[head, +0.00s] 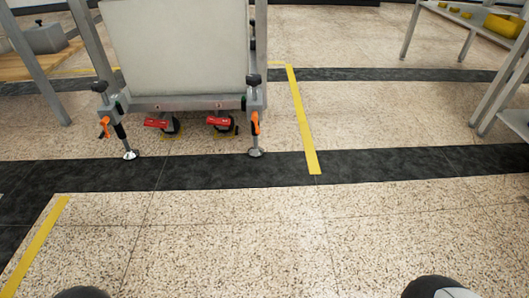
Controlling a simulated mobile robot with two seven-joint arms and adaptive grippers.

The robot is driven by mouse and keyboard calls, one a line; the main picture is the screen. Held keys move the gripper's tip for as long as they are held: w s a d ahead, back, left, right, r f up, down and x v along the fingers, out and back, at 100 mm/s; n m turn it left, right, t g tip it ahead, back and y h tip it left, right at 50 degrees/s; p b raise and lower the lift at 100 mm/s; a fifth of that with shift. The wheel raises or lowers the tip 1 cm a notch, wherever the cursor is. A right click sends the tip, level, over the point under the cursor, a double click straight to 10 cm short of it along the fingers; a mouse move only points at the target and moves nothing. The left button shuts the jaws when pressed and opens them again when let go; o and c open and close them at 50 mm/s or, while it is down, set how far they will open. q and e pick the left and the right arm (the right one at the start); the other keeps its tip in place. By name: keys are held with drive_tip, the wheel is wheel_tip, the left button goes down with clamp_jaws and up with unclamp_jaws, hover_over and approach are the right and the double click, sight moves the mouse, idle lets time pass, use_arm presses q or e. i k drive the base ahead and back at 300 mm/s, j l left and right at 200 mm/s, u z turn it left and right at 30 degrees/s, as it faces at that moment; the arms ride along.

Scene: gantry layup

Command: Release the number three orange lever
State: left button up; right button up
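Two orange levers show on the gantry's front legs in the head view: one on the left leg (105,127) and one on the right leg (255,124). Each sits beside a levelling foot with a dark knob above and a round metal pad on the floor. No number is readable on either lever, so I cannot tell which is number three. Any levers on the far legs are hidden or too small to tell. Neither of my grippers is in view. Only dark rounded parts, apparently mine, show at the bottom edge.
The gantry's grey crossbar (185,103) has a large pale panel (180,45) above it. Two red caster pedals (157,123) sit beneath. The speckled floor in front is clear.

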sight(257, 125)
drive_tip(key=i+j, duration=1.15)
drive_tip(key=i, duration=0.25)
drive_tip(key=z, duration=0.05)
